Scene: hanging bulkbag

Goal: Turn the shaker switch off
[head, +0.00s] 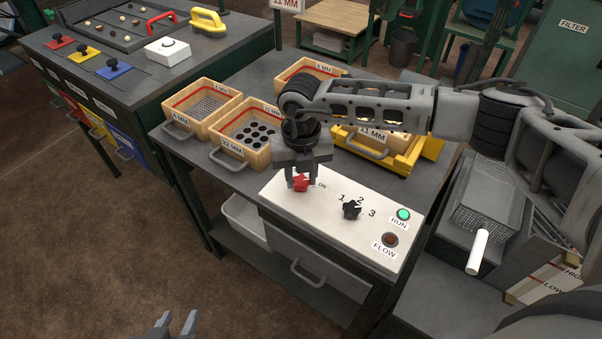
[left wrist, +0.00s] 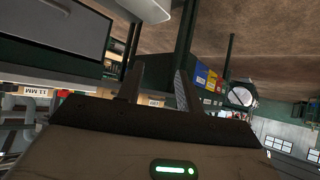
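The shaker switch is a red knob (head: 301,183) with an "ON" mark at its right, on the left end of a white control panel (head: 330,222). My right gripper (head: 301,180) points down over it from above, with its fingers at either side of the red knob. I cannot tell whether they touch it. The green RUN light (head: 403,214) looks lit. The FLOW light (head: 390,240) is dark orange. My left gripper (head: 176,325) is low at the front, far from the panel, open and empty; its spread fingers also show in the left wrist view (left wrist: 157,88).
A black knob (head: 351,210) marked 1, 2, 3 sits right of the red one. Wooden sieve boxes (head: 248,134) and a yellow frame (head: 425,150) stand behind the panel. Floor is clear at the front left.

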